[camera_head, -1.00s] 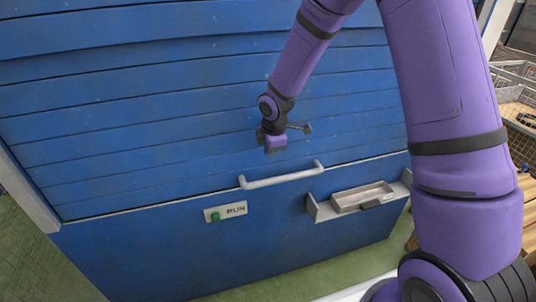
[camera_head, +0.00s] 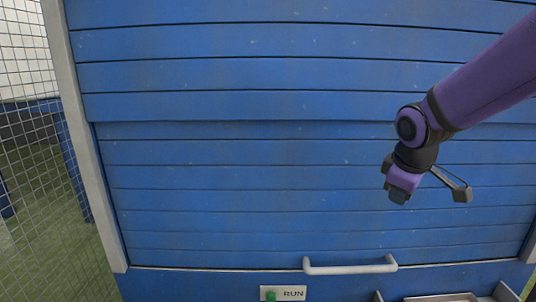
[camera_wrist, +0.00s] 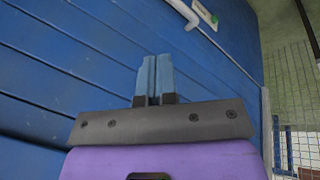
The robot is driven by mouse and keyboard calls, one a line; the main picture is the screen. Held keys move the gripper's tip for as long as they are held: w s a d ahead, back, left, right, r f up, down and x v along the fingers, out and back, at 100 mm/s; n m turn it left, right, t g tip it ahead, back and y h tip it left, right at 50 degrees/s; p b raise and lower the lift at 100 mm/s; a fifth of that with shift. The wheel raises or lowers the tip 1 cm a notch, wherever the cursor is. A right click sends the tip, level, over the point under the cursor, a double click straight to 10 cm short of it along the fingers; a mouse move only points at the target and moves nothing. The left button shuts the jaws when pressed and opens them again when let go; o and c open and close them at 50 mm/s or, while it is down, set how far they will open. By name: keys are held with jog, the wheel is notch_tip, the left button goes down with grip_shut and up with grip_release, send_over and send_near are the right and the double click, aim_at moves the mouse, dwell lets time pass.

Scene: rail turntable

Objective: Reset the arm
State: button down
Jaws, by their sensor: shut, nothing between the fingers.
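My gripper (camera_head: 397,197) is at the right in the head view, at the end of my purple arm, in front of the blue slatted shutter (camera_head: 250,160). It is above and to the right of the pale bar handle (camera_head: 350,269) and appears apart from it. In the wrist view, the two fingers of my gripper (camera_wrist: 154,62) lie side by side, shut, with nothing held. The bar handle (camera_wrist: 182,12) shows beyond them at the top.
A RUN label with a green button (camera_head: 284,293) sits low on the blue front. A tray (camera_head: 440,298) is partly cut off at the bottom right. Wire mesh fencing (camera_head: 30,150) stands left of the pale frame post (camera_head: 85,140). Green floor (camera_head: 60,235) shows behind the mesh.

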jog(key=s+d+r+m, duration=0.1)
jog(key=s+r+m, duration=0.3)
jog(key=s, duration=0.6)
jog(key=s+d+r+m+t+y, duration=0.1)
jog(key=s+r+m, duration=0.3)
jog(key=s, duration=0.6)
jog(key=shift+s+d+m, duration=0.2)
jog(key=shift+s+m, duration=0.1)
jog(key=shift+m, duration=0.3)
jog(key=shift+r, duration=0.1)
dwell(0.5)
